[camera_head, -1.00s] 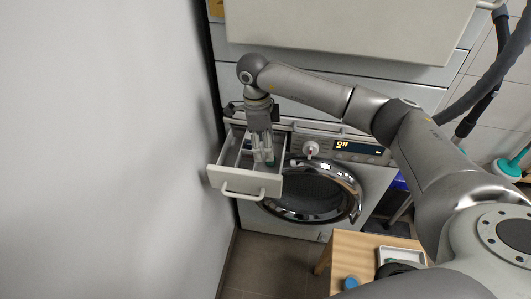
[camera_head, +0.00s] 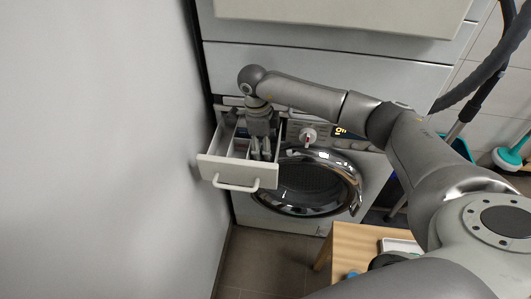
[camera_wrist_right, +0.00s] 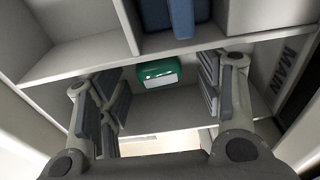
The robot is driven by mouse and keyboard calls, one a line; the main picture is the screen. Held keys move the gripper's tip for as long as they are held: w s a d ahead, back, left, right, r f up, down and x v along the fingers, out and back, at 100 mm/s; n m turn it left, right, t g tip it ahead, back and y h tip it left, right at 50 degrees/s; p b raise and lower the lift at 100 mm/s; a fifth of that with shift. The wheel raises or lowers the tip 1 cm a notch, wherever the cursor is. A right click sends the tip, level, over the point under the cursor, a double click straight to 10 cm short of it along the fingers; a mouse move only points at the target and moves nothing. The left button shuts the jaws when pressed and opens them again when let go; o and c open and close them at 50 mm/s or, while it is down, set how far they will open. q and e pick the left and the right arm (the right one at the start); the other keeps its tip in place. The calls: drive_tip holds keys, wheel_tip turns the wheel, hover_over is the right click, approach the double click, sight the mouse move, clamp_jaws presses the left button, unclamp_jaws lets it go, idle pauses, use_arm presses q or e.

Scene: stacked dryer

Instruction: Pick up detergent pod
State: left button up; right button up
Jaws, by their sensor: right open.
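The detergent pod, a small green block with a white patch (camera_wrist_right: 158,73), lies in the drawer compartment beside the MAIN lettering in the right wrist view. The detergent drawer (camera_head: 240,172) is pulled out at the washer's upper left. My right gripper (camera_head: 261,156) reaches down into it. In the right wrist view the fingers (camera_wrist_right: 160,92) are spread apart, and the pod appears between them, a little beyond, with no clear contact. In the head view the gripper and drawer front hide the pod. My left gripper is not in view.
The drawer's divider walls (camera_wrist_right: 130,28) stand close to the fingers, and a blue part (camera_wrist_right: 172,15) fills another compartment. The washer's round door (camera_head: 312,182) is below. A grey wall (camera_head: 95,150) stands close left. A wooden table (camera_head: 350,244) holds a white tray (camera_head: 401,246).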

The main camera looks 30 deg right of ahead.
drive_tip(key=c, duration=0.9)
drive_tip(key=shift+r, duration=0.2)
